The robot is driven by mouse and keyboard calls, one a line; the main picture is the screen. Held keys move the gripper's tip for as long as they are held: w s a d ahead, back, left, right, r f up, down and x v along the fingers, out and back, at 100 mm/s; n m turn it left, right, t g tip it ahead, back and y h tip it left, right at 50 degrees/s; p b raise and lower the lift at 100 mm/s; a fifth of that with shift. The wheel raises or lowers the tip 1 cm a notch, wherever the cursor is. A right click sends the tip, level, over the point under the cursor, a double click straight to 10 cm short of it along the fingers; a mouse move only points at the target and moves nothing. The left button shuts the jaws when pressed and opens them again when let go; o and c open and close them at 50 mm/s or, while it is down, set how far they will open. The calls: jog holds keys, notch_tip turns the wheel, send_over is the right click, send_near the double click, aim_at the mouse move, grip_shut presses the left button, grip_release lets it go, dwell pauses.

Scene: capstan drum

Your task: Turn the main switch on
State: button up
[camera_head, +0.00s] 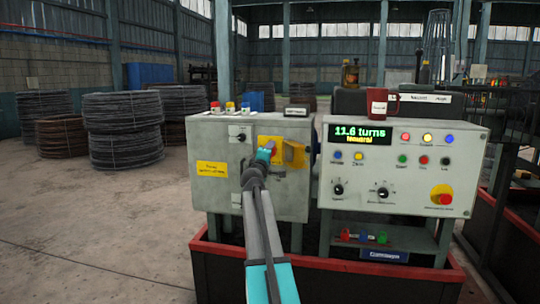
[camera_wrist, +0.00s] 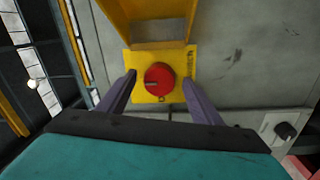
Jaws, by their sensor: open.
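The main switch, a red rotary knob (camera_wrist: 159,80) on a yellow plate (camera_wrist: 178,62), is on the face of the grey cabinet (camera_head: 225,190). In the wrist view my gripper (camera_wrist: 160,88) is open, with one dark finger on each side of the red knob. I cannot tell whether either finger touches it. A dark slot shows on the knob's left side.
A yellow housing (camera_wrist: 150,18) juts out next to the switch plate. A small black knob (camera_wrist: 285,131) sits on the cabinet face. To the right is a control panel (camera_head: 400,170) reading "11.6 turns" and "Neutral". A red-rimmed base (camera_head: 330,266) runs below. Open floor lies to the left.

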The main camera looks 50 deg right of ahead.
jog(key=r+p+v, duration=0.1)
jog(key=v, duration=1.1)
jog(key=shift+s+a+f+p, duration=0.3)
jog(key=shift+a+f, duration=0.05)
jog(key=shift+f, duration=0.1)
dwell(0.4)
